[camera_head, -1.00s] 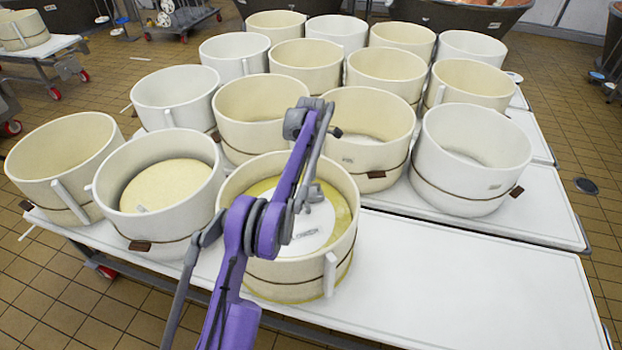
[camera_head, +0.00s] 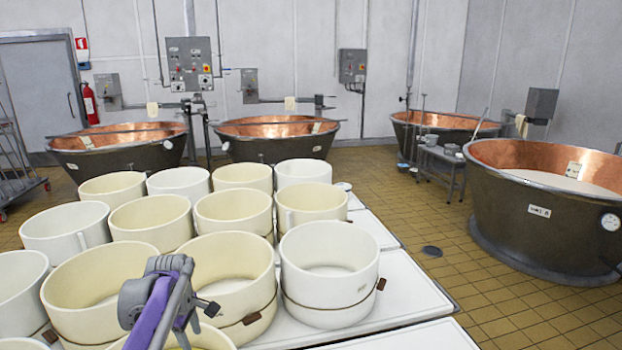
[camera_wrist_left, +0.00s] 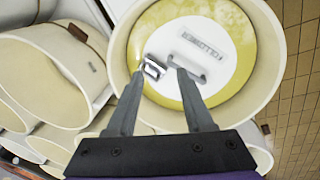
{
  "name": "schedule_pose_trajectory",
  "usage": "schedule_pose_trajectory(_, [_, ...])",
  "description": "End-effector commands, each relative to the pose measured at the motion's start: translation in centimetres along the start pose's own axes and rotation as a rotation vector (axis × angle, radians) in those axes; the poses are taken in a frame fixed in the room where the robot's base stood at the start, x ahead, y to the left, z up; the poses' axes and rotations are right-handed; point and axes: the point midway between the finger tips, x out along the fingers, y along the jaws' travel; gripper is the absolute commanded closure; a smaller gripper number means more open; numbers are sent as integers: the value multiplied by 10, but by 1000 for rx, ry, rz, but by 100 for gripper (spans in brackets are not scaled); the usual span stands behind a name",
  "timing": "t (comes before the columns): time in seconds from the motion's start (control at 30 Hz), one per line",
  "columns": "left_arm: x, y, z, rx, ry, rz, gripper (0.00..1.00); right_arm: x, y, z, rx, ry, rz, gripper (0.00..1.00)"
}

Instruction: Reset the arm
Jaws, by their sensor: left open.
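In the left wrist view, my left gripper (camera_wrist_left: 162,76) is open, with its two grey fingers spread over a pale round mould (camera_wrist_left: 265,72). A small shiny metal piece (camera_wrist_left: 153,68) shows by the left fingertip and a pale handle (camera_wrist_left: 188,68) by the right one. I cannot tell whether the fingers touch either. My right gripper is in neither view.
Several cream and white moulds (camera_head: 330,275) stand close together on white tables (camera_head: 405,295). Large copper vats (camera_head: 550,205) stand behind and at the right; the right one holds whitish liquid. A small metal bench (camera_head: 440,160) stands between.

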Motion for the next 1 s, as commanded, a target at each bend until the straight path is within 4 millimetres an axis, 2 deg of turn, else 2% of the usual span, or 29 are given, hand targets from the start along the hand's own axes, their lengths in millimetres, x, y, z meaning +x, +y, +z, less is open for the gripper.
schedule_pose_trajectory(0.03, [-11, -16, 14, 91, 3, 18, 48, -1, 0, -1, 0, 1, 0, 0])
schedule_pose_trajectory(0.1, [-21, -38, 30, 221, 11, 44, 48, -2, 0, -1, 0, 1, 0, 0])
schedule_pose_trajectory(0.33, [-36, -120, 77, 649, 56, 125, 48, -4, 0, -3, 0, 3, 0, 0])
schedule_pose_trajectory(0.47, [-31, -171, 101, 890, 95, 167, 48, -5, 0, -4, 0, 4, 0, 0])
schedule_pose_trajectory(0.6, [-16, -225, 121, 1134, 144, 205, 48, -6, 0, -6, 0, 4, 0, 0])
schedule_pose_trajectory(0.7, [-4, -255, 132, 1273, 176, 225, 48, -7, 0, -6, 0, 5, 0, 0])
schedule_pose_trajectory(0.83, [8, -280, 140, 1391, 208, 240, 48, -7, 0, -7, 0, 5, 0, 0])
schedule_pose_trajectory(1.0, [14, -289, 143, 1444, 222, 247, 48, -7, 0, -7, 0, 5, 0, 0])
